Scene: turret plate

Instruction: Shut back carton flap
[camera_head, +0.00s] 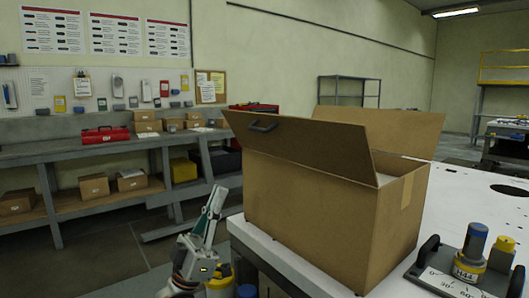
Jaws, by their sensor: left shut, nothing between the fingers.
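The brown carton (310,205) stands on the white table top, its top at least partly open. A pale strip of the inside shows at the right end. My left gripper (213,205) is left of the carton, pointing up, shut and empty, apart from the carton and both flaps. My right gripper is not in view.
The white table (460,205) has free room right of the carton. A grey workbench (90,150) with a red toolbox (105,134) stands at back left.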

